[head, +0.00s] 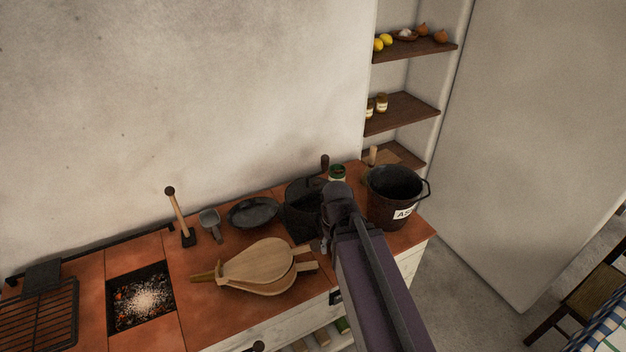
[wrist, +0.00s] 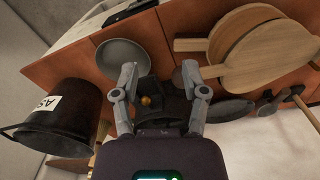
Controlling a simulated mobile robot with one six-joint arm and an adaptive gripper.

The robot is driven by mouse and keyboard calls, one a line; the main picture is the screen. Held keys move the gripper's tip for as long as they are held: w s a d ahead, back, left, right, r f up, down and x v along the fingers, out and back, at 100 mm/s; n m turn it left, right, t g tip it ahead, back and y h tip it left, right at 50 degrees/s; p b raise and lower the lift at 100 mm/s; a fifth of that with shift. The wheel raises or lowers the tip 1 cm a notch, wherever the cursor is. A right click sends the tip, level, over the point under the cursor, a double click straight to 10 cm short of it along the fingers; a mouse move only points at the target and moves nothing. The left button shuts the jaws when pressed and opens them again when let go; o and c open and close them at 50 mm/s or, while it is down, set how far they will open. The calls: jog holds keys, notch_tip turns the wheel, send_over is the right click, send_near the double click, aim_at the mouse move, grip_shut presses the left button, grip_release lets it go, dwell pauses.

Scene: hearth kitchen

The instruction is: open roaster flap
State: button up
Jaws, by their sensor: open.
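The roaster looks to be the dark, round vessel (head: 300,208) on the tiled counter, left of my arm. In the wrist view a dark body (wrist: 172,108) lies between and beyond my fingers, with a small brass-coloured knob (wrist: 146,100) on it. I cannot clearly make out the flap's edges or whether it is open. My gripper (wrist: 160,75) is open, its two fingers spread on either side of this dark body, with nothing held. I cannot tell if they touch it. In the head view my arm hides part of the roaster and most of the gripper (head: 325,243).
Wooden bellows (head: 262,264) lie close in front. A grey bowl (wrist: 123,58) sits near the left finger. An ember pit (head: 141,296) is at far left.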

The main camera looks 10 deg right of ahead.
jog(key=shift+d, duration=0.2)
jog(key=shift+o, duration=1.2)
jog(key=w+r+n+p, duration=0.1)
jog(key=w+r+p, duration=0.3)
jog(key=w, duration=0.5)
jog(key=w+r+n+p, duration=0.1)
jog(key=w+r+p, duration=0.3)
jog(key=w, duration=0.6)
jog(key=w+r+n+p, duration=0.1)
jog(key=w+r+p, duration=0.3)
jog(key=w, duration=0.6)
jog(key=shift+d+r+p, duration=0.35)
jog(key=shift+d, duration=0.1)
jog(key=shift+f, duration=0.25)
notch_tip(320, 180, down, 13)
jog(key=b, duration=1.3)
jog(key=shift+f+b, duration=0.15)
jog(key=shift+b, duration=0.25)
grip_shut()
